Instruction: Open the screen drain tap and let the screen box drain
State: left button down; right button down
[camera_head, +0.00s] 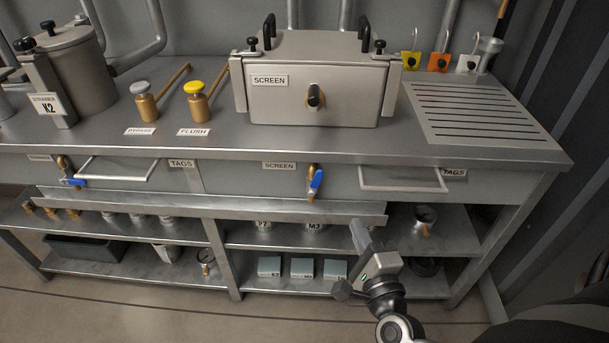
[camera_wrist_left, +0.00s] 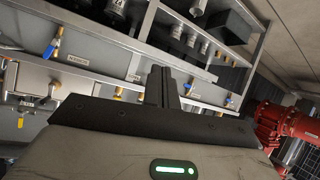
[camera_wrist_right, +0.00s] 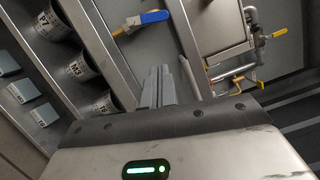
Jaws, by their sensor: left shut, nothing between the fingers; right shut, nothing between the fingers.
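The screen box (camera_head: 275,104) is a grey metal box labelled SCREEN on the bench, with black handles and a knob on its front. The screen drain tap (camera_head: 316,181) is brass with a blue lever, on the bench front beside a SCREEN label. In the head view the lever points steeply up and down. A brass tap with a blue lever shows at the top of the right wrist view (camera_wrist_right: 150,17). My right gripper (camera_head: 359,228) is shut and empty, below and right of the tap, apart from it. My left gripper (camera_wrist_left: 161,82) is shut and empty; the head view does not show it.
A long metal trough (camera_head: 215,206) runs below the tap. Drawer handles (camera_head: 402,186) stick out at the right and left. Another blue-levered tap (camera_head: 72,181) is at the far left. Shelves below hold pots and small boxes (camera_head: 303,268). The floor in front is clear.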

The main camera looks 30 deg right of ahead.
aim_at(322, 177)
pick_arm(q)
jog(key=shift+s+r+p, duration=0.15)
jog(key=shift+r+p, duration=0.1)
jog(key=shift+p, duration=0.6)
pick_arm(e)
jog(key=w+r+m, duration=0.1)
jog(key=w, duration=1)
jog(key=shift+w+d+r+h, duration=0.15)
jog(key=shift+d+r+h, duration=0.15)
jog(key=shift+d+r, duration=0.1)
